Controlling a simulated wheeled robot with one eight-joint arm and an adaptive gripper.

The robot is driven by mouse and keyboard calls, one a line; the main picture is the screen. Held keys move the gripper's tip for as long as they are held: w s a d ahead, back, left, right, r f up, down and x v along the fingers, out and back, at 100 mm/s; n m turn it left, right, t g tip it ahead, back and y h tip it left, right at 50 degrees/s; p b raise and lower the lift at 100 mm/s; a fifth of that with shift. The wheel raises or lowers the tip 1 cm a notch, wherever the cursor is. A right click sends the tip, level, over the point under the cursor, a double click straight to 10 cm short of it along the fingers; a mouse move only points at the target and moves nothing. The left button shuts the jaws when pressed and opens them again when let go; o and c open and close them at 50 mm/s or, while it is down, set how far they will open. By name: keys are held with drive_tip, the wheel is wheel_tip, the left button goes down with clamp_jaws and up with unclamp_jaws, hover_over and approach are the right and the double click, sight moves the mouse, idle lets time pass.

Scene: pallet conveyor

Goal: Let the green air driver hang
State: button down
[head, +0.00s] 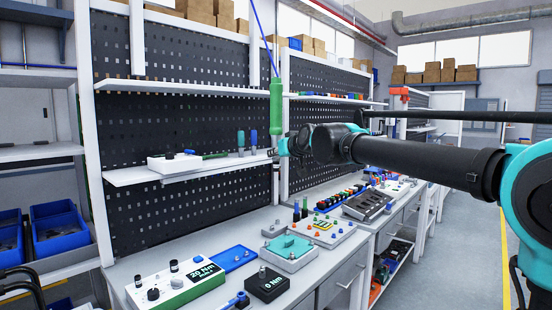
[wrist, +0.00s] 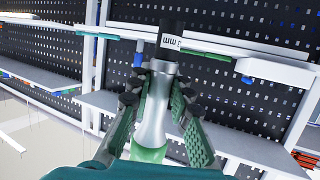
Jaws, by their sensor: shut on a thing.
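The green air driver (head: 276,105) is upright in front of the pegboard bench, with a blue line (head: 263,40) running up from its top. My gripper (head: 284,148) is at its lower part. In the wrist view, my gripper (wrist: 158,100) is shut on the driver's silver section (wrist: 155,112), with a finger on either side. The driver's green body (wrist: 148,154) shows at the bottom and its black end (wrist: 171,40) at the top. Part of the silver section is hidden by the fingers.
A white shelf (head: 130,176) with a small box and tools is just behind the driver. Below it, the bench holds a 20 Nm display unit (head: 175,285), a teal-topped block (head: 290,247) and a fixture plate (head: 322,230). The aisle floor (head: 465,240) at the right is clear.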

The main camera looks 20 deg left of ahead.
drive_tip(key=c, duration=1.3)
unclamp_jaws()
drive_tip(key=shift+f, duration=0.15)
